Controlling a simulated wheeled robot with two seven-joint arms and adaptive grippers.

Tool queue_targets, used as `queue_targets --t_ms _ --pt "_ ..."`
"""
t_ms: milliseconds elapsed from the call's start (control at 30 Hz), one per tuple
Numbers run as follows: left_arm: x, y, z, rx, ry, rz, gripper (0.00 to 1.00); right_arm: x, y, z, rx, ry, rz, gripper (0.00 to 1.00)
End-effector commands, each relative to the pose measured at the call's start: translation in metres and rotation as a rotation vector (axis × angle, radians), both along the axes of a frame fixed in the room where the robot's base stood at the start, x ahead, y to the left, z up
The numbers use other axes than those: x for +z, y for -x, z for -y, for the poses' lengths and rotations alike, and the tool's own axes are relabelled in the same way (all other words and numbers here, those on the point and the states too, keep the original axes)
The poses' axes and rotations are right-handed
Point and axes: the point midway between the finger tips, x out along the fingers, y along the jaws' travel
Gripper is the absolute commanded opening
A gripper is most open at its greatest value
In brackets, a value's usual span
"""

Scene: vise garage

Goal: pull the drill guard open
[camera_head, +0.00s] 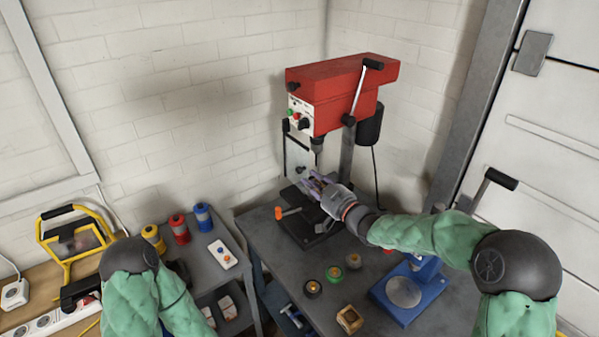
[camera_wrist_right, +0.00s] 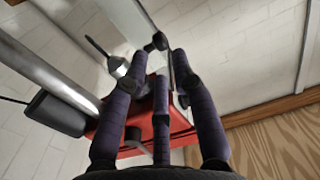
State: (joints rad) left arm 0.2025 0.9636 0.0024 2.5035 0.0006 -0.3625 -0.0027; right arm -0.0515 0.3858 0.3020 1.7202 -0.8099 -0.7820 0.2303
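The red drill press (camera_head: 340,90) stands on the grey bench in the back corner. Its guard (camera_head: 297,158) is a clear panel with a dark frame, hanging below the drill head, beside the chuck (camera_head: 317,143). My right gripper (camera_head: 314,184) is at the lower right edge of the guard. In the right wrist view, the purple fingers of my right gripper (camera_wrist_right: 160,65) are spread apart, with the guard (camera_wrist_right: 185,75) and a small black knob (camera_wrist_right: 160,40) just beyond their tips. Contact cannot be told. My left arm is low at the left, and its gripper is not visible.
An orange-tipped tool (camera_head: 288,212) lies by the drill base. Spools (camera_head: 180,228) and a yellow work lamp (camera_head: 75,240) are at the left.

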Motion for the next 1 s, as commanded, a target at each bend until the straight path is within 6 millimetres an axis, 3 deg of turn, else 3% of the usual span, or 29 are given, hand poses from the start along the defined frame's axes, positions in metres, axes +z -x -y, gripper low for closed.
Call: queue_targets --t_ms 200,400,867,967,1000 --pt "-0.001 0.0 0.0 0.0 0.0 0.0 0.0 -0.001 -0.031 -0.023 0.001 0.001 0.001 0.27" --pt "-0.001 0.0 0.0 0.0 0.0 0.0 0.0 0.0 -0.049 -0.036 0.0 0.0 0.0 0.27" --pt "-0.001 0.0 0.0 0.0 0.0 0.0 0.0 0.0 -0.057 -0.041 -0.001 -0.001 -0.001 0.27" --pt "-0.001 0.0 0.0 0.0 0.0 0.0 0.0 0.0 -0.057 -0.041 -0.001 -0.001 -0.001 0.0" --pt "-0.001 0.0 0.0 0.0 0.0 0.0 0.0 0.0 -0.057 -0.041 -0.001 -0.001 -0.001 0.0"
